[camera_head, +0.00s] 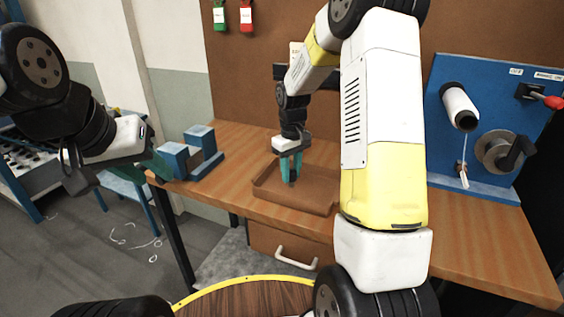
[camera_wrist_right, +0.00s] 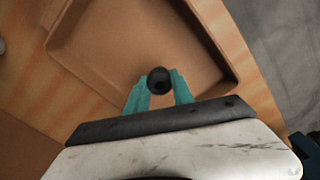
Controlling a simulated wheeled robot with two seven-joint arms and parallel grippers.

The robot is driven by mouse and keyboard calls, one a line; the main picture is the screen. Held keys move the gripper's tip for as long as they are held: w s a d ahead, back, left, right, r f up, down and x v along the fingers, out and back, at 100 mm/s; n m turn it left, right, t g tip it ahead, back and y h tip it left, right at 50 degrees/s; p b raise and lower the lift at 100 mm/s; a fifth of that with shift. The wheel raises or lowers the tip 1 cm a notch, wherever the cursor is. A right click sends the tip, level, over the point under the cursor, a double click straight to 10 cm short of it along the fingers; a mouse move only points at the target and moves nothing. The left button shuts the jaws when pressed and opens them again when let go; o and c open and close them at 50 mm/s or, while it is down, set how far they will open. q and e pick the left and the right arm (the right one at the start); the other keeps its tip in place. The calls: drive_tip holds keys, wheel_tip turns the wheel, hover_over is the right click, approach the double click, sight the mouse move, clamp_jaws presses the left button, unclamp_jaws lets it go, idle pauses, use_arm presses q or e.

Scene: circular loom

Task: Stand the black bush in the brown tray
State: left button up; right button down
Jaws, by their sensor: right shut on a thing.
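The black bush (camera_wrist_right: 160,80) shows end-on in the right wrist view as a small dark round piece with a hole. It sits between the teal fingers of my right gripper (camera_wrist_right: 158,92), which is shut on it. In the head view my right gripper (camera_head: 290,168) points down over the left part of the brown tray (camera_head: 316,205), and the bush is hard to make out there. I cannot tell whether the bush touches the tray floor. My left gripper (camera_head: 158,165) is off to the left by the table edge, and its jaw opening is not clear.
A blue block fixture (camera_head: 196,152) stands on the table left of the tray. A blue panel (camera_head: 490,120) with a white spool (camera_head: 459,106) and a crank stands at the right. My right arm hides part of the table. A drawer is under the tabletop.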

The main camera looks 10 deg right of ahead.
sight(291, 171)
drive_tip(key=c, duration=1)
unclamp_jaws()
drive_tip(key=shift+f, duration=0.1)
drive_tip(key=shift+r, duration=3.9)
